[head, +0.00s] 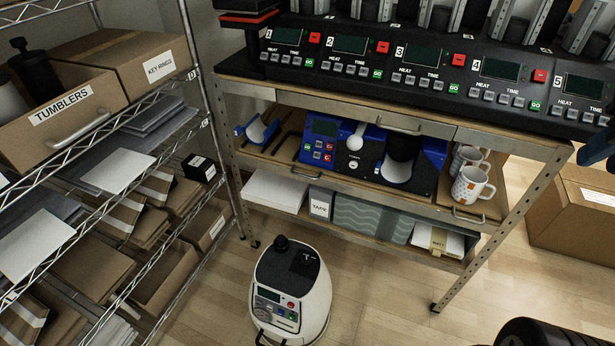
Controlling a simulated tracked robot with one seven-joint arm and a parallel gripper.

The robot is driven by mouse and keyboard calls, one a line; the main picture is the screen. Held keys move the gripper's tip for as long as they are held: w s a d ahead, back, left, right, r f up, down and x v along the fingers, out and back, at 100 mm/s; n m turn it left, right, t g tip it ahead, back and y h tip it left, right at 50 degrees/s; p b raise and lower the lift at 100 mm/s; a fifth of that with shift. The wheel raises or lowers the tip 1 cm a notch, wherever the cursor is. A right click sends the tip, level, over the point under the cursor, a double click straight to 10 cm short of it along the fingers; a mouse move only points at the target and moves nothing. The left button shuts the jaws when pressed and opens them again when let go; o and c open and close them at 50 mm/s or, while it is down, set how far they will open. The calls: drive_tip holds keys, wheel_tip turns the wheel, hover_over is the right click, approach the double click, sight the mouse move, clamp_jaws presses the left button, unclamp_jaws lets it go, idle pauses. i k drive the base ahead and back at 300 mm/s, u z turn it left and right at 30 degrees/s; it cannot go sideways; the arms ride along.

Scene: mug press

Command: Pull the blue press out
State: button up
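The blue press (323,141) sits on the wooden middle shelf (290,180) of the metal workbench. Its blue control box has a small screen and green and red buttons. A white round knob (355,141) shows on its dark front, and a dark curved clamp (400,150) with a white curved piece is at its right. A metal handle (307,174) shows on the shelf's front edge at the left, and another handle (468,214) at the right. My gripper is not in view.
White mugs (471,186) stand right of the press; a separate blue cradle (258,131) lies left. Heavy presses (420,80) fill the bench top. A white machine (290,292) stands on the floor before the bench. A wire rack (205,70) is left, a carton (580,215) right.

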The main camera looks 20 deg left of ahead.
sight(298, 126)
drive_tip(key=u, duration=0.4)
drive_tip(key=k, duration=0.1)
drive_tip(key=z, duration=0.45)
drive_tip(key=i, duration=0.1)
drive_tip(key=u, duration=2.35)
drive_tip(key=k, duration=1.25)
drive_tip(key=z, duration=0.95)
drive_tip(key=i, duration=0.95)
drive_tip(key=z, duration=0.1)
